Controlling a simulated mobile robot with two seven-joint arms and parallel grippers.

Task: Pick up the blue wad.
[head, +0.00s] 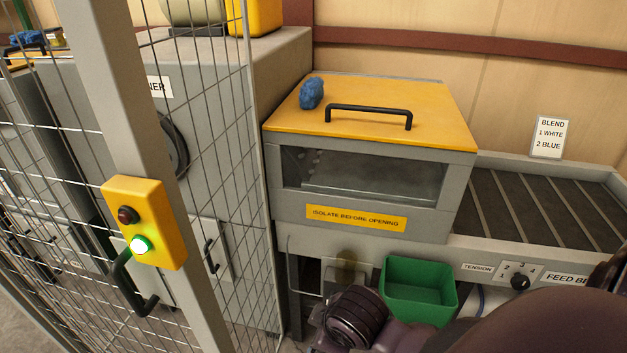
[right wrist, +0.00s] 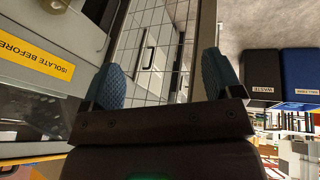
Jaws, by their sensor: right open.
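The blue wad (head: 312,93) is a small crumpled lump. It lies on the yellow lid (head: 440,125) of the grey feed box, near the lid's left side and left of the black handle (head: 368,112). My right gripper (right wrist: 162,80) is open in the right wrist view, with two blue-grey ribbed fingers wide apart and nothing between them. The wad does not show in that view. In the head view my right arm comes in at the bottom right, low in front of the box; its fingers are not seen there. My left gripper is not in view.
A wire mesh fence (head: 225,200) with a yellow switch box (head: 145,222) stands at the left. A green bin (head: 420,285) sits below the box. A slatted conveyor (head: 540,210) and a blend card (head: 549,137) are at the right. Another blue lump (head: 27,38) lies behind the fence.

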